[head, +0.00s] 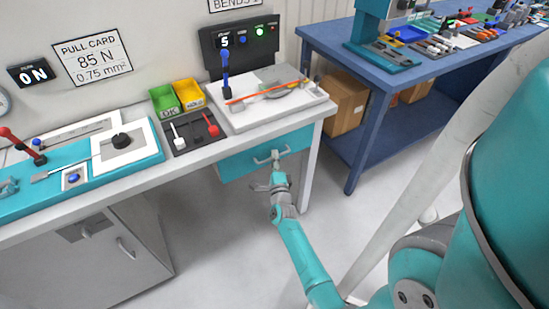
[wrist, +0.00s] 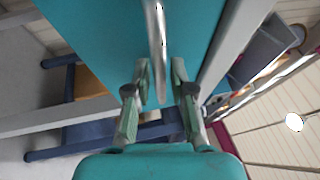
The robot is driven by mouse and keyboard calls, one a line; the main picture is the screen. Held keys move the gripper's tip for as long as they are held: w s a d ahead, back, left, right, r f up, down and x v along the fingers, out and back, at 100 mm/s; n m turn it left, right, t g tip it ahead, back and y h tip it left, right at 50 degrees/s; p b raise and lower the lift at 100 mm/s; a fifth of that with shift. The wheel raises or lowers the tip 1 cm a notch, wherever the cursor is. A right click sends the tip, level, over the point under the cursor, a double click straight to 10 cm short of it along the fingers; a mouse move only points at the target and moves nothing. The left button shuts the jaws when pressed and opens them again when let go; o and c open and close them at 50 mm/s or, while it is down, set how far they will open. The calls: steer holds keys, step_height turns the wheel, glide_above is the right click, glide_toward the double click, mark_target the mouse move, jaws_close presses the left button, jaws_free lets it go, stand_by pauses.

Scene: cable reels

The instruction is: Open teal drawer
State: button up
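The teal drawer (head: 238,166) sits under the right end of the white workbench, and its front looks flush with the bench frame. Its pale metal bar handle (head: 272,156) is on the front. In the wrist view the teal front (wrist: 95,35) fills the top, and the handle (wrist: 158,45) runs down the middle. My gripper (head: 275,176) is at the handle. In the wrist view my gripper (wrist: 161,72) is open, with the handle's near end between the fingertips and gaps on both sides. I cannot tell how deep the handle sits between them.
The bench leg (head: 308,170) stands just right of the drawer. A blue table (head: 345,45) with a lower shelf and cardboard boxes (head: 345,103) is further right. A grey cabinet (head: 125,245) stands under the bench at left. The floor before the drawer is clear apart from my arm.

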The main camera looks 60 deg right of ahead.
steer(key=shift+w+d, duration=0.15)
steer(key=shift+d, duration=0.1)
jaws_close()
steer(key=shift+a, duration=0.1)
